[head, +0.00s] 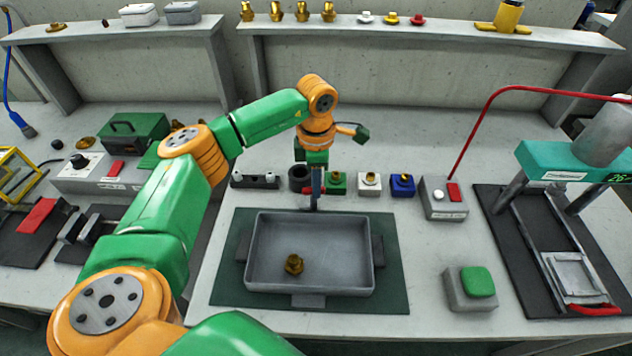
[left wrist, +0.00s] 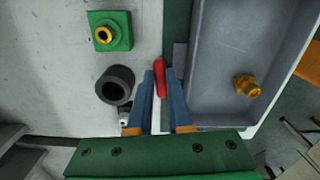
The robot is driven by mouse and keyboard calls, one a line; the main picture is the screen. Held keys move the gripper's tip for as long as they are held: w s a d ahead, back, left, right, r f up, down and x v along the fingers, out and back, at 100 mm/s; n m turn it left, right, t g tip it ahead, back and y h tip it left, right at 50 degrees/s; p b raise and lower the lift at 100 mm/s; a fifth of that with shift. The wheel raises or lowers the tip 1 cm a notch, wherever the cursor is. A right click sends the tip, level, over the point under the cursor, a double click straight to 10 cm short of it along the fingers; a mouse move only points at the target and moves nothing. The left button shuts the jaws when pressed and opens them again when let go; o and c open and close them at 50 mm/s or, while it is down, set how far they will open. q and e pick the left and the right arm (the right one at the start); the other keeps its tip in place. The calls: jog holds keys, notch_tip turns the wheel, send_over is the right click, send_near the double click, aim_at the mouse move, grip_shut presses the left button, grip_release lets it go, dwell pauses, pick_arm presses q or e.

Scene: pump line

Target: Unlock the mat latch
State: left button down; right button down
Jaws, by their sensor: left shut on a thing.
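The dark green mat (head: 393,285) lies on the table and carries a grey tray (head: 250,250). My left gripper (head: 316,203) points down at the back edge of the mat. In the left wrist view its blue fingers (left wrist: 161,88) are shut on the red latch handle (left wrist: 160,70), beside the tray wall (left wrist: 197,80). In the head view the red handle (head: 307,188) shows only partly behind the fingers. The rest of the latch is hidden. My right gripper is not in view.
A brass fitting (head: 294,264) sits in the tray. Behind the mat stand a dark ring (head: 299,177) and green, white and blue (head: 402,185) blocks with brass parts. A red-and-white button box (head: 443,197) and a green-button box (head: 471,287) stand to the right.

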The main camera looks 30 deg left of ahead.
pick_arm(q)
jog(key=shift+r+m, duration=0.1)
jog(key=shift+m, duration=0.5)
jog(key=c, duration=0.8)
grip_release()
jog(key=shift+c, duration=0.2)
notch_tip(320, 180, up, 7)
jog(key=shift+r+b, duration=0.1)
jog(key=shift+b, duration=0.4)
